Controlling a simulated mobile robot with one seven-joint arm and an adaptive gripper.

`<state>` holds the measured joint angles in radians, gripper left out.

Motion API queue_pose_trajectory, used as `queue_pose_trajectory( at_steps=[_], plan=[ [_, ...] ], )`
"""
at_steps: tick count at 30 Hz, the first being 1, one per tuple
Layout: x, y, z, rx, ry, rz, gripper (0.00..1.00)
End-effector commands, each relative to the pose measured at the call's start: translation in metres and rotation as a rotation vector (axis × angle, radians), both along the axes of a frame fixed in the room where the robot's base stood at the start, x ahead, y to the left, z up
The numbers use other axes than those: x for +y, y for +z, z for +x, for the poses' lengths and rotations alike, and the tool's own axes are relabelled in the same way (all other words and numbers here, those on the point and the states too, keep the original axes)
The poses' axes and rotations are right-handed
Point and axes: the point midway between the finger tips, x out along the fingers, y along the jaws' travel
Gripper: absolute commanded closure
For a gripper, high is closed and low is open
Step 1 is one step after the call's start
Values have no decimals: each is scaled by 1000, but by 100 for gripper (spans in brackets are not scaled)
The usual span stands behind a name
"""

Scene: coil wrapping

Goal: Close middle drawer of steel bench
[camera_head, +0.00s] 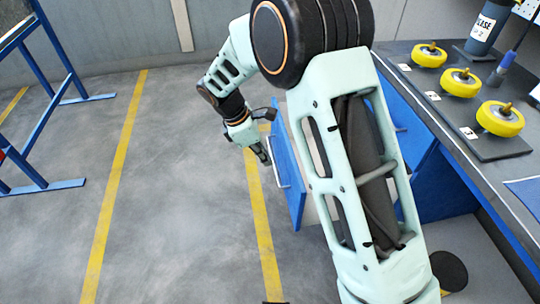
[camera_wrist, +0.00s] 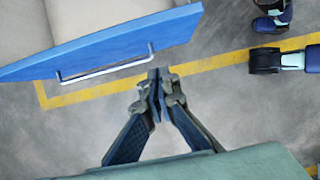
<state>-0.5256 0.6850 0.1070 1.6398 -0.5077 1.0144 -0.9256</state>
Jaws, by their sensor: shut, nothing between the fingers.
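The steel bench (camera_head: 420,80) stands at the right with a dark top and blue fronts. A drawer with a blue front (camera_head: 290,182) stands pulled out from it. My arm hides much of the drawer, so I cannot tell which level it is. Its silver bar handle (camera_head: 277,163) also shows in the wrist view (camera_wrist: 105,68), below the blue front (camera_wrist: 125,40) and pale interior (camera_wrist: 100,14). My gripper (camera_head: 265,158) is shut and empty on the handle side of the front. In the wrist view its fingertips (camera_wrist: 158,74) are just right of the handle; I cannot tell whether they touch the front.
Several yellow wheels (camera_head: 461,81) and a dark bottle (camera_head: 488,25) stand on the bench top. A dark round object (camera_head: 449,271) is low at the right. A blue frame (camera_head: 45,100) stands at the left. The grey floor with yellow lines (camera_head: 116,170) between is clear.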

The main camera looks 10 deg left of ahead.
Motion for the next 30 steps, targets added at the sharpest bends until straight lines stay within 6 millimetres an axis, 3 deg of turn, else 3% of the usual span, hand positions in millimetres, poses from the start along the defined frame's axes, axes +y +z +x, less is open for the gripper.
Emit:
queue_pose_trajectory(
  at_steps=[1,9,18,30],
  plan=[
    [-5,-14,0,4,-2,-3,100],
    [-26,-67,6,2,-2,-3,100],
    [-60,-63,17,-2,-3,1,100],
    [-63,-62,18,-2,-1,0,100]
  ],
)
